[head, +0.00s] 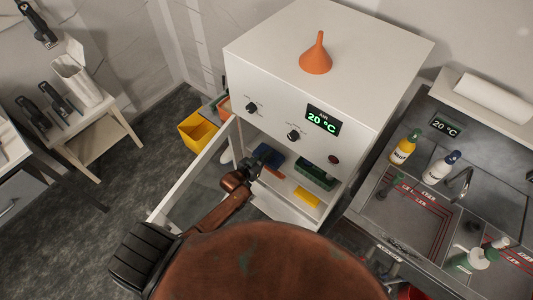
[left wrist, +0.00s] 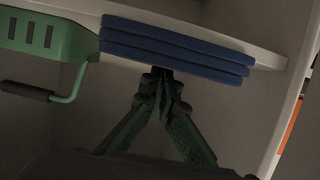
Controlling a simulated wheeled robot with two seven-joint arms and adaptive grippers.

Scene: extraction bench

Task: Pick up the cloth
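The cloth (head: 266,154) is blue and folded, and lies inside the open white cabinet, at the left of its interior. In the left wrist view the cloth (left wrist: 175,47) shows as stacked blue layers along a white shelf edge. My left gripper (head: 252,172) reaches into the cabinet beside the cloth. In the left wrist view the gripper's (left wrist: 163,82) fingers converge and their tips meet close to the cloth's edge. No cloth is visibly pinched between them; whether the tips touch it is hard to tell. My right gripper is not in view.
The white cabinet (head: 300,85) has its door (head: 195,172) swung open to the left. Inside are a green holder (head: 315,174) and a yellow item (head: 306,197). An orange funnel (head: 317,55) stands on top. A sink bench (head: 400,210) with bottles is at right; a yellow bin (head: 197,131) is at left.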

